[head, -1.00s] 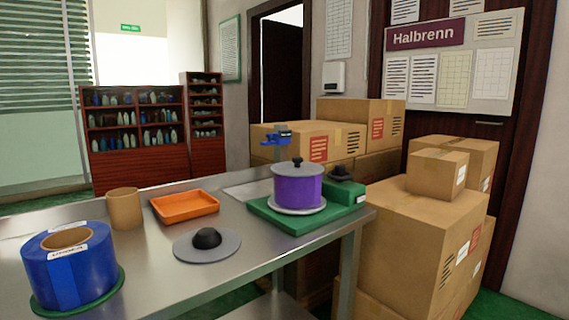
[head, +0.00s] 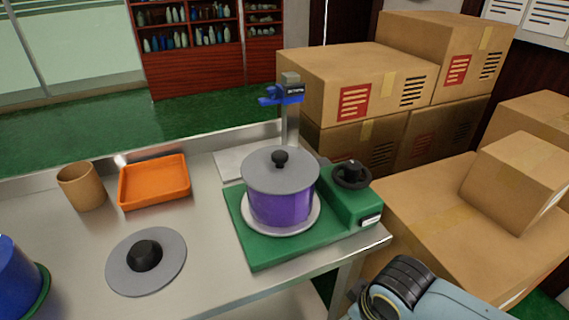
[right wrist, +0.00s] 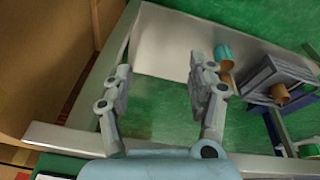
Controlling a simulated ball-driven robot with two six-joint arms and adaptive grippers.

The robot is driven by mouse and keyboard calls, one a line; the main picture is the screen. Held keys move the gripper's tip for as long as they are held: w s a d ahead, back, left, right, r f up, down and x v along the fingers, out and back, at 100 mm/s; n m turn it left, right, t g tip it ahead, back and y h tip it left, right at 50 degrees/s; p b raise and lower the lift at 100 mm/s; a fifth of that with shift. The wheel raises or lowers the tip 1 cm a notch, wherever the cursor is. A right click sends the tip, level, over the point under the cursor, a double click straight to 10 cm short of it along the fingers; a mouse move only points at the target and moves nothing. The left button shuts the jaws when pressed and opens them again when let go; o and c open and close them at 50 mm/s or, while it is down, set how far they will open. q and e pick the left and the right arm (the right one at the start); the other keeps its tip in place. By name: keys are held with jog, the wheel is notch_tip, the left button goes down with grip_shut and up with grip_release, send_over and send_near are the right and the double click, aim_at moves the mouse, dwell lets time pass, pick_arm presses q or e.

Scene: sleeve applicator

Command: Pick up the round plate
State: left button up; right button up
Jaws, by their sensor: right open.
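A grey round plate with a black knob (head: 174,250) lies flat on the steel table, in the head view's lower left. A second grey round plate with a black knob (head: 262,172) sits on top of a purple roll (head: 280,208), which stands on a pale disc on the green base (head: 262,250). My right gripper (right wrist: 160,68) is open and empty in the right wrist view, its two fingers apart over a green and grey background. In the head view only part of my right arm shows at the lower right; its fingers are hidden. My left gripper is out of view.
An orange tray (head: 154,203) and a brown tube (head: 72,194) stand behind the lying plate. A blue roll (head: 14,275) is at the left edge. A post with a blue clamp (head: 282,95) rises behind the base. Cardboard boxes (head: 425,215) crowd the right side.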

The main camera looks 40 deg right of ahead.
jog(key=w+a+r+n+t+p, duration=0.15)
jog(key=r+p, duration=0.25)
jog(key=r, duration=0.9)
jog(key=w+r+p, duration=0.3)
jog(key=r+p, duration=0.1)
jog(key=r, duration=0.9)
jog(key=n+y, duration=0.3)
jog(key=n, duration=0.1)
send_near(281, 153)
jog(key=x, duration=0.3)
jog(key=shift+f, duration=0.4)
jog(key=x, duration=0.5)
jog(key=shift+w+a+f+p, duration=0.15)
jog(key=shift+w+f+p, duration=0.15)
jog(key=shift+p, duration=0.1)
jog(key=shift+s, duration=0.1)
jog(key=shift+c, duration=0.3)
grip_shut()
